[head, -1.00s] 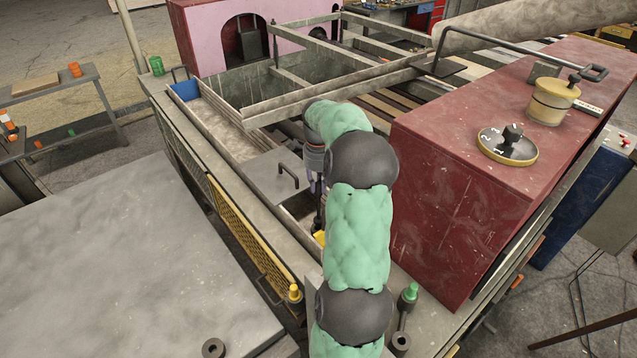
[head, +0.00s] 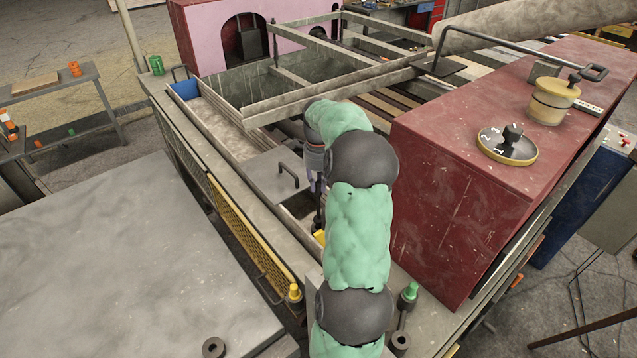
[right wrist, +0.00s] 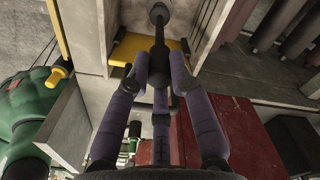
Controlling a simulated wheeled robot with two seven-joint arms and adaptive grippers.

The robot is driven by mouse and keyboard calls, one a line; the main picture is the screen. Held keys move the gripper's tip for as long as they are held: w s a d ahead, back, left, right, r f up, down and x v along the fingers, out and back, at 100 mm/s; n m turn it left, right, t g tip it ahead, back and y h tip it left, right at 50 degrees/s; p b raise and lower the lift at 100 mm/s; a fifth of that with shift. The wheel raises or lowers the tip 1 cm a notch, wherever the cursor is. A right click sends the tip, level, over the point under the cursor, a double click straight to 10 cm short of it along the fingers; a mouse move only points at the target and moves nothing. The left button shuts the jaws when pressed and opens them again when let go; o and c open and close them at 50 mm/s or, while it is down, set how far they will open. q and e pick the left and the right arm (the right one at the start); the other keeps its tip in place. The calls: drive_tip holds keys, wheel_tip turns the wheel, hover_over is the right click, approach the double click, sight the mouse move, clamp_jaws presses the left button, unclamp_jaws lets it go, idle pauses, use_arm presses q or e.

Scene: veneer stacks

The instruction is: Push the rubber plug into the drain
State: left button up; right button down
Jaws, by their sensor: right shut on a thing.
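My right gripper (right wrist: 158,82) has purple-wrapped fingers closed around a dark, round-ended piece with a stem (right wrist: 158,55), which looks like the rubber plug. The stem points toward a grey round fitting (right wrist: 158,12), which looks like the drain, in a pale trough floor. Stem and fitting overlap in the right wrist view; I cannot tell whether the plug is seated. In the head view my right gripper (head: 317,187) reaches down into the narrow trough (head: 298,204), partly hidden by my green-sleeved arm. The drain is hidden there. My left gripper is not in view.
A yellow piece (right wrist: 126,48) lies beside the plug. A grey cover with a handle (head: 268,172) lies across the trough. A red cabinet (head: 465,185) stands close right of my arm. A yellow mesh panel (head: 245,235) runs along the left side. A grey tabletop (head: 110,260) is mostly clear.

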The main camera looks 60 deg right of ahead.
sight(318, 191)
drive_tip(key=shift+f+b, duration=1)
drive_tip(key=shift+f, duration=0.65)
drive_tip(key=c, duration=1)
unclamp_jaws()
wheel_tip(318, 191, up, 12)
drive_tip(key=shift+r, duration=0.1)
